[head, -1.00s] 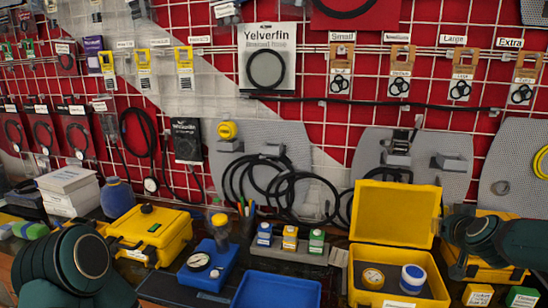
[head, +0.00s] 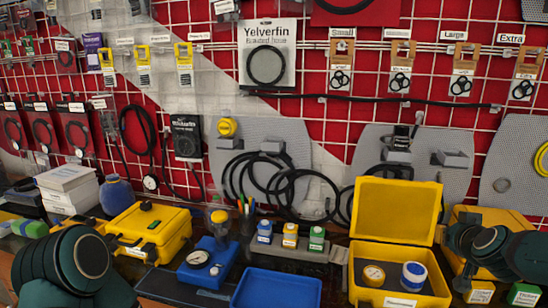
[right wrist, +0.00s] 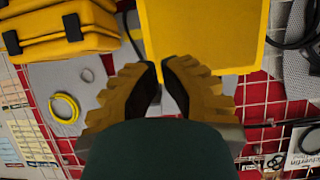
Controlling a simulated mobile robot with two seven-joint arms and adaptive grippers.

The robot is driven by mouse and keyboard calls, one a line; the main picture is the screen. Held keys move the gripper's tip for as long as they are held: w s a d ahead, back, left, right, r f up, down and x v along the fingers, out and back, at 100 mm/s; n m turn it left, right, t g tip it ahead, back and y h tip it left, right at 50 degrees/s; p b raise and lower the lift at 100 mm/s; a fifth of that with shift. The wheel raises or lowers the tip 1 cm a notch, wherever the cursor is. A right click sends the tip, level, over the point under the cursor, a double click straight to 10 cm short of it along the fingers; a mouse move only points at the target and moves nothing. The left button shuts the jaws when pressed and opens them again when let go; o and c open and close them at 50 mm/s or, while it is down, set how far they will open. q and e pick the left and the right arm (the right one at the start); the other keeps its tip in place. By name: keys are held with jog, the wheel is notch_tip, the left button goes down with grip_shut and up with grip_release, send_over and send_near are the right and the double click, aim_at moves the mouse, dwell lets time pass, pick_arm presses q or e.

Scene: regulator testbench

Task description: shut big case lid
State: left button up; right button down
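The big yellow case (head: 400,294) stands open on the bench at the right of the head view. Its lid (head: 396,210) stands up at the back, its inside facing me. A yellow round item (head: 373,275) and a blue-and-white jar (head: 413,274) sit in the case. My right arm is just right of the lid in the head view. In the right wrist view my right gripper (right wrist: 160,78) has its brown-yellow fingers apart with nothing between them. The lid (right wrist: 203,30) shows just beyond the fingertips; contact is unclear. My left gripper is out of view; its arm shows at lower left.
A shut yellow case (head: 152,232) stands at the left. A blue gauge box (head: 209,262), a blue tray (head: 277,291) and small bottles (head: 290,238) lie between. More yellow casing (head: 480,214) stands behind my right arm.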

jog(key=s+a+p, duration=0.1)
jog(key=s+a, duration=0.2)
jog(key=s, duration=0.9)
jog(key=shift+s, duration=0.3)
dwell(0.7)
notch_tip(320, 180, up, 6)
jog(key=p, duration=0.6)
dwell(0.3)
dwell(0.7)
